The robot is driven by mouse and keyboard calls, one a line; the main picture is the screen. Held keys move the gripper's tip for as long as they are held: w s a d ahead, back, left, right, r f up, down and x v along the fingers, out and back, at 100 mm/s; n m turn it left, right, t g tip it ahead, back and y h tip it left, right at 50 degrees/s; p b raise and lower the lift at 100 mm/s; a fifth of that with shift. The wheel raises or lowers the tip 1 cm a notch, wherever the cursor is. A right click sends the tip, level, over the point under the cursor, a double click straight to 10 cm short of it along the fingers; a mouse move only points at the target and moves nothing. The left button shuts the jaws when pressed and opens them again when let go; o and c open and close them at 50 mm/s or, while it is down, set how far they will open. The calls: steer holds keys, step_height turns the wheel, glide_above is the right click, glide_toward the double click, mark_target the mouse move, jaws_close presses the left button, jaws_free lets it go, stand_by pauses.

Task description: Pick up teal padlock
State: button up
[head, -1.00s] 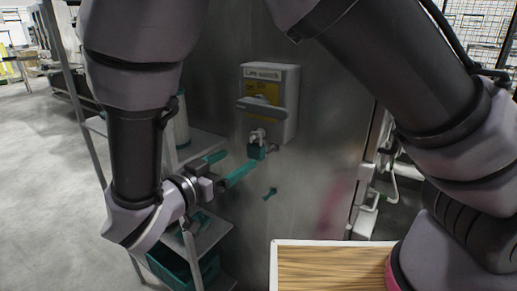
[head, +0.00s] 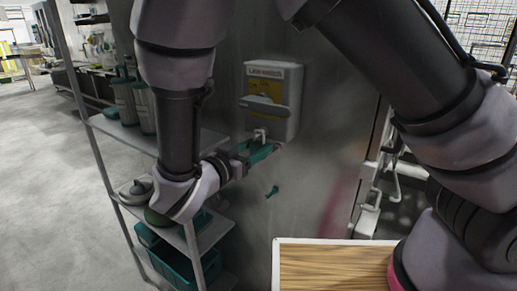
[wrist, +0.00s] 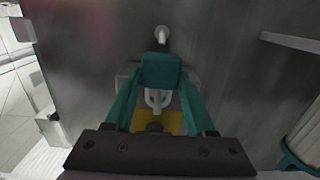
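The teal padlock (wrist: 161,71) hangs by its pale shackle under the handle of the grey switch box (head: 272,97). In the head view my gripper (head: 262,153) reaches it from the left and partly hides it. In the wrist view the padlock body lies between the far ends of my gripper's two teal fingers (wrist: 160,82), with one finger on each side. The fingers stand apart, and contact with the padlock sides cannot be made out clearly. The padlock's shackle shows between the fingers, in front of a yellow plate.
The box is on a grey metal wall panel (head: 325,150). A small teal key-like piece (head: 272,191) is on the panel below. A shelf rack (head: 205,232) with teal bins and canisters stands close on the left. A wooden-topped surface (head: 330,268) is at front right.

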jaws_close()
steer(key=shift+r, duration=0.65)
steer(key=f+v, duration=0.1)
steer(key=v, duration=1.7)
